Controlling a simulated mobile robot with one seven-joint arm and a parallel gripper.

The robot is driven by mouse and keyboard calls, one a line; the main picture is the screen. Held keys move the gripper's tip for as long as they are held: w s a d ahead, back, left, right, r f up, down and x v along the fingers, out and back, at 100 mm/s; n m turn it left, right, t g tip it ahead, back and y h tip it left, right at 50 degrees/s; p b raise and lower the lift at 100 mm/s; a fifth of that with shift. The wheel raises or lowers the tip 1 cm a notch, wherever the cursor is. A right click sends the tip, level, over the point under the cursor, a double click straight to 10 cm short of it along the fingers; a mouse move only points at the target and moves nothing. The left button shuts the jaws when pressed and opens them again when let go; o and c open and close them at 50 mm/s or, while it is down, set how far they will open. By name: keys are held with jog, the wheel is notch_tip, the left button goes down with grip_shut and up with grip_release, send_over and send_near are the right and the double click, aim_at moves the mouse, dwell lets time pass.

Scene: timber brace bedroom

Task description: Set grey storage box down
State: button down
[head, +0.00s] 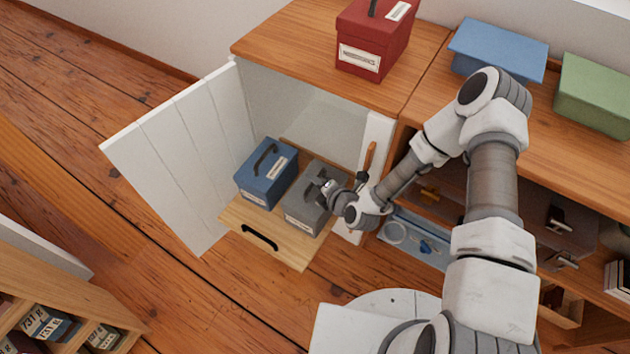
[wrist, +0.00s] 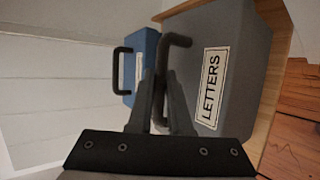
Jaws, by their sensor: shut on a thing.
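The grey storage box (head: 304,212) is at the right side of a pulled-out wooden drawer (head: 293,255) in the open cabinet. In the wrist view the grey box (wrist: 240,45) shows a "LETTERS" label and a dark handle. My gripper (head: 327,187) is at the box's top, shut on its handle; in the wrist view the gripper fingers (wrist: 161,105) are at the handle. The box looks upright. Whether its underside touches the drawer is hard to tell.
A blue box (head: 262,176) stands in the drawer just left of the grey box. The open white door (head: 185,150) is on the left. A red box (head: 372,45) sits on the cabinet top; another blue box (head: 498,50) and a green box (head: 592,95) stand at right.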

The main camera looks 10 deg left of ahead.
jog(key=shift+f, duration=0.1)
jog(key=c, duration=0.8)
grip_release()
jog(key=shift+c, duration=0.2)
jog(key=shift+s+d+r, duration=0.1)
jog(key=shift+d+r, duration=0.05)
jog(key=shift+r, duration=0.05)
jog(key=p+v, duration=0.3)
jog(key=v, duration=0.8)
jog(key=shift+s+d, duration=0.2)
jog(key=shift+s, duration=0.05)
jog(key=shift+s+r, duration=0.1)
